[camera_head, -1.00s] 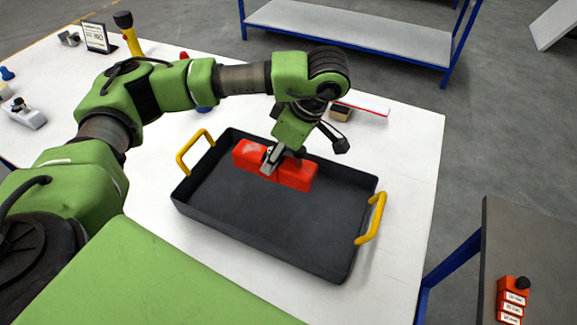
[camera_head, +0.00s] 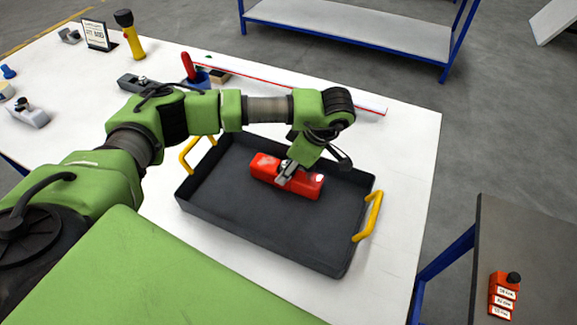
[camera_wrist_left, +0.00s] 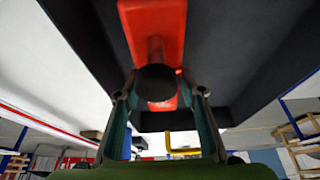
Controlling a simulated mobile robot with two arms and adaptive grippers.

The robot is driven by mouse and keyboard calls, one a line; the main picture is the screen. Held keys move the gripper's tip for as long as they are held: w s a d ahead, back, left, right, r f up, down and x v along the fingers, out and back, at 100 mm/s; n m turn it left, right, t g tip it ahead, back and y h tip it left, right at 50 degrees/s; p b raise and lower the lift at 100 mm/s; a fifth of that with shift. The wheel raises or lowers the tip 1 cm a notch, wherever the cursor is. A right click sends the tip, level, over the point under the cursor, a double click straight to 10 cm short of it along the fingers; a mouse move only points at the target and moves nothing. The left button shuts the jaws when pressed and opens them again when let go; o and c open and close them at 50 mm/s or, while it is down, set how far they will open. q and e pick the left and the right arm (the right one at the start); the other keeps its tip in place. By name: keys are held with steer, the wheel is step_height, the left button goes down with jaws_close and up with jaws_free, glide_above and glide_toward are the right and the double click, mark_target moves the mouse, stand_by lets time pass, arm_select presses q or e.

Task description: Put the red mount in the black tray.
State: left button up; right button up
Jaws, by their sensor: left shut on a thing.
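The red mount (camera_head: 305,187) is a long red block inside the black tray (camera_head: 260,224), towards its far side. I cannot tell whether it touches the tray floor. My left gripper (camera_head: 286,173) reaches down over the mount and is shut on its middle. In the left wrist view the fingers (camera_wrist_left: 158,100) stand either side of a dark round knob on a post of the red mount (camera_wrist_left: 158,25). The black tray has yellow handles at its left and right ends. My right gripper is not in view.
The tray stands on a white table (camera_head: 405,150). Behind it lie a long white and red strip (camera_head: 350,104), a blue stand with a red handle (camera_head: 190,68) and a yellow flashlight (camera_head: 131,38). A grey side table (camera_head: 530,245) at right holds red labelled blocks (camera_head: 503,292).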

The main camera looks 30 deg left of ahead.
arm_select(q)
steer(key=o, duration=1.2)
steer(key=shift+f, duration=0.1)
steer(key=b+v, duration=0.2)
steer(key=v, duration=0.5)
steer(key=shift+w+d+b, duration=0.1)
steer(key=shift+b, duration=0.2)
steer(key=v, duration=0.4)
steer(key=shift+r, duration=0.65)
